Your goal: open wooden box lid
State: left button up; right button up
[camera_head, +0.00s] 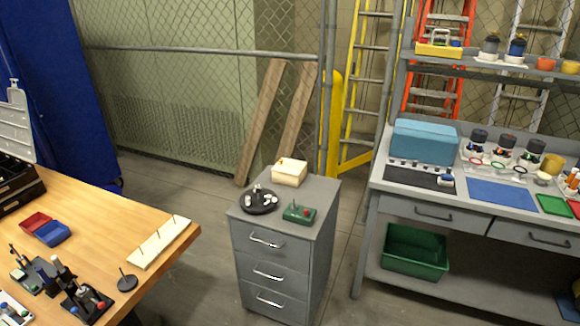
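A small pale cream box (289,173), which looks like the wooden box, stands at the back of the top of a grey drawer cabinet (318,190). Its top looks closed, with a small dark reddish spot near the upper left. The seam of the lid is too small to make out. Neither of my grippers shows in the head view.
A round black tray (259,207) with small pieces and a green block (299,213) sit in front of the box. A wooden table (90,205) stands left and a grey workbench (375,205) right. Floor is clear between table and cabinet.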

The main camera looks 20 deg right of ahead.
aim_at(288, 166)
jog(key=i+l, duration=0.1)
jog(key=i, duration=0.25)
jog(key=i+l, duration=0.15)
jog(key=i, duration=0.25)
jog(key=i+z, duration=0.15)
jog(key=z, duration=0.25)
jog(key=i+z, duration=0.15)
jog(key=z, duration=0.2)
jog(key=i+z, duration=0.15)
jog(key=z, duration=0.25)
